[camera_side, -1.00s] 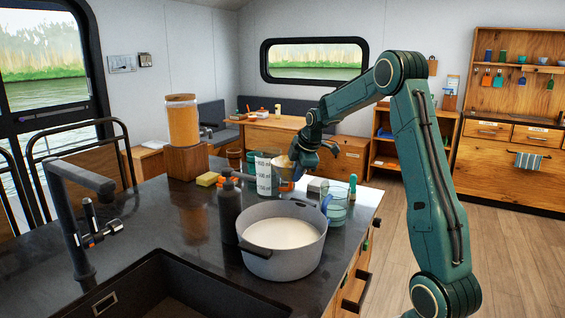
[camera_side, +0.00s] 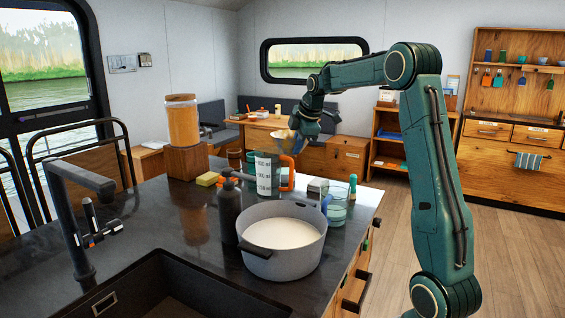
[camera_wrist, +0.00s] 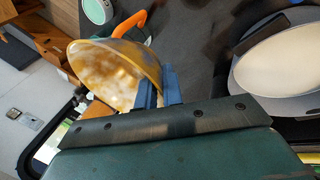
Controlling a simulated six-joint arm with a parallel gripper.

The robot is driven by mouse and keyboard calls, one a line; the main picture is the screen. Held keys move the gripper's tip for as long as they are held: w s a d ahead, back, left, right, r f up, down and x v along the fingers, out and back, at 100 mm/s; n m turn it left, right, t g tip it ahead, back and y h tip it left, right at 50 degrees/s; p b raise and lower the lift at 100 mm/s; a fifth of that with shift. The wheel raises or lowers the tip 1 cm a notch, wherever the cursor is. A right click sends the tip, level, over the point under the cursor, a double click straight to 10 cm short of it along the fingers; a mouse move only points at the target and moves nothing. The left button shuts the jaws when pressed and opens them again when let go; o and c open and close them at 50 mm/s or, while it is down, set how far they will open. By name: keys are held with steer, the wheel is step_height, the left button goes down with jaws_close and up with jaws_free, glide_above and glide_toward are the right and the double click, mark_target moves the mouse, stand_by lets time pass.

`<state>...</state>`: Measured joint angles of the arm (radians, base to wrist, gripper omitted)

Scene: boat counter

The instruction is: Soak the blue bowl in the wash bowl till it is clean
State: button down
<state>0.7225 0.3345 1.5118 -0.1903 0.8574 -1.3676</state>
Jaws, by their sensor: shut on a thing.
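The bowl is tilted and held in the air above the far part of the counter, behind the measuring jug. The wash bowl (camera_side: 262,262) is a wide grey pot of milky liquid nearer the camera. In the wrist view the wash bowl (camera_wrist: 236,88) is at the right, apart from the held bowl.
A measuring jug (camera_side: 264,170) with an orange handle and a dark pump bottle (camera_side: 228,212) stand behind the wash bowl. A glass container (camera_side: 337,210) stands to its right. A yellow sponge (camera_side: 207,179) lies farther back. The sink (camera_side: 165,290) is at front left.

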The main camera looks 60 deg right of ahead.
steer(key=shift+r, duration=0.15)
steer(key=shift+r, duration=2.35)
steer(key=s+a+m+g+h, duration=0.1)
steer(key=s+a+m, duration=0.25)
steer(key=a, duration=0.85)
steer(key=s+a+m+h, duration=0.15)
steer(key=s+a, duration=0.25)
steer(key=a, duration=0.8)
step_height(320, 180, down, 7)
steer(key=shift+w+d+f+m, duration=0.15)
steer(key=shift+d+m, duration=0.05)
steer(key=shift+m, duration=0.2)
steer(key=shift+f+y, duration=0.1)
steer(key=shift+y, duration=0.15)
steer(key=shift+g, duration=0.3)
steer(key=shift+f, duration=7.45)
